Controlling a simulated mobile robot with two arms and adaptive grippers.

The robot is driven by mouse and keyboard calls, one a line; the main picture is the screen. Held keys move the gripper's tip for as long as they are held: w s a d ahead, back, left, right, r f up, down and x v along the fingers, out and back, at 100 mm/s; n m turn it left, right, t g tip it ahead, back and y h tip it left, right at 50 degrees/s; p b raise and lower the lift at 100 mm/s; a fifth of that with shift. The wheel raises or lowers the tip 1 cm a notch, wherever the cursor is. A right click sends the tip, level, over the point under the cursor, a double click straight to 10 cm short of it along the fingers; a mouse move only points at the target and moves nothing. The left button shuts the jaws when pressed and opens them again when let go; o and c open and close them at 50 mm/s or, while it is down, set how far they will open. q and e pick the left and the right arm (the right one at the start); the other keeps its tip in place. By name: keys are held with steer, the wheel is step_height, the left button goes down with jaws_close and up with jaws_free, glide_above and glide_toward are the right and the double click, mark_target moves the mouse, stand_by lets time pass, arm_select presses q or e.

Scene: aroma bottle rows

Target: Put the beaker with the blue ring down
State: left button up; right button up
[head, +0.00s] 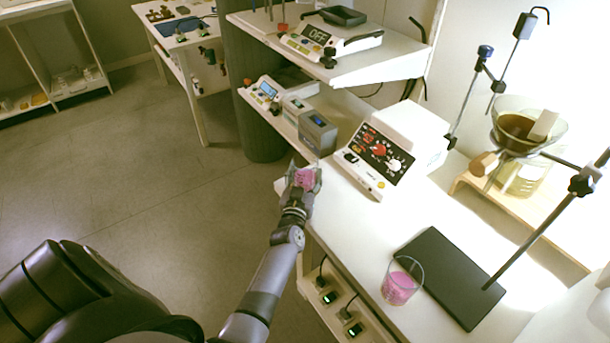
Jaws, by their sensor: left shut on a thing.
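My left gripper (304,178) is shut on a small beaker with pink contents (306,179). It is at the left end of the white bench (340,215), near the bench edge. The fingers hide much of the held beaker, and I cannot make out a blue ring on it. I cannot tell whether its base touches the bench. A second clear beaker with pink contents (399,288) stands upright at the front of the bench, apart from the gripper. My right gripper is not in view.
A black stand base (450,277) with a slanted rod lies right of the second beaker. A glass funnel (520,125) is at the right. Bare bench lies between gripper and base.

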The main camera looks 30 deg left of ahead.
arm_select(q)
steer(key=o, duration=0.9)
steer(key=shift+f, duration=0.1)
steer(key=o, duration=0.4)
steer(key=shift+o, duration=0.2)
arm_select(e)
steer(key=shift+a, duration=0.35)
arm_select(q)
steer(key=shift+s+r, duration=0.1)
steer(key=shift+r, duration=0.1)
steer(key=p+v, duration=0.5)
steer(key=v, duration=0.6)
steer(key=shift+s+d, duration=0.15)
steer(key=shift+s, duration=0.25)
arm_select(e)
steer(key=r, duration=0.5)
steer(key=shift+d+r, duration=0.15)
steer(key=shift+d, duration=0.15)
